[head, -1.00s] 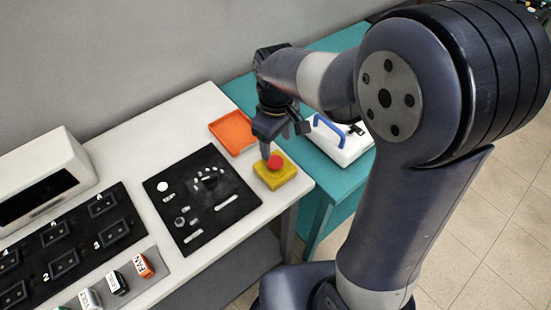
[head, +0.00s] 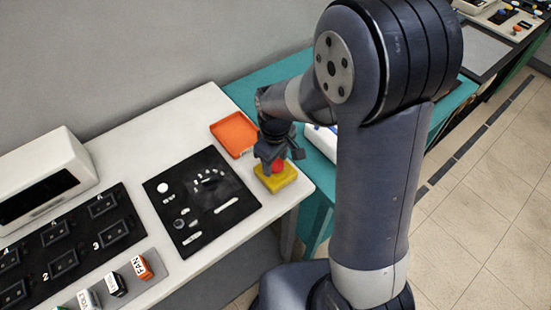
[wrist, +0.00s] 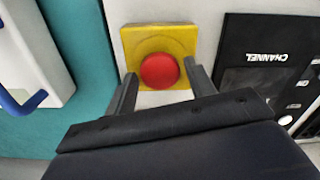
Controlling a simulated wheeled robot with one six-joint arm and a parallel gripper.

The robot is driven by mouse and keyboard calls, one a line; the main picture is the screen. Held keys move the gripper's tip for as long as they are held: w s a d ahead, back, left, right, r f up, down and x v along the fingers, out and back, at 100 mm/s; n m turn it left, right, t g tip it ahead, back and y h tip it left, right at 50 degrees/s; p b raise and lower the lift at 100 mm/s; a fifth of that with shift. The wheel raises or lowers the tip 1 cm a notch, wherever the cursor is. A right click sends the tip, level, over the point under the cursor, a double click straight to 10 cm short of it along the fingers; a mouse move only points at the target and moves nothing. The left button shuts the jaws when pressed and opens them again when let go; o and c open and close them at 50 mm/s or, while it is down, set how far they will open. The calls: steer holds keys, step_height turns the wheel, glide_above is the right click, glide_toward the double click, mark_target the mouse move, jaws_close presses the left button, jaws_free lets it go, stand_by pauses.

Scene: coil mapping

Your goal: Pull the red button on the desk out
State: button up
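The red button (head: 278,167) sits on a yellow square box (head: 284,178) near the right front corner of the white desk. In the wrist view the red button (wrist: 159,71) is a round dome on the yellow box (wrist: 184,38). My gripper (head: 275,162) is just above the button in the head view, pointing down and partly covering it. In the wrist view my gripper (wrist: 161,82) is open, with one finger on each side of the button's lower part. I cannot tell whether the fingers touch it.
A black panel (head: 225,206) lies left of the box, and an orange tray (head: 234,134) lies behind it. A teal table (head: 317,165) adjoins the desk on the right, bearing a white case with a blue handle (wrist: 22,101).

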mark_target(276, 163)
jaws_close()
step_height(276, 163, up, 2)
steer(key=shift+r+p, duration=0.1)
steer(key=shift+p, duration=0.45)
steer(key=shift+w, duration=0.1)
steer(key=shift+o, duration=1.3)
jaws_free()
step_height(276, 163, up, 11)
steer(key=shift+f+b, duration=0.2)
steer(key=shift+b, duration=0.25)
steer(key=shift+f, duration=0.1)
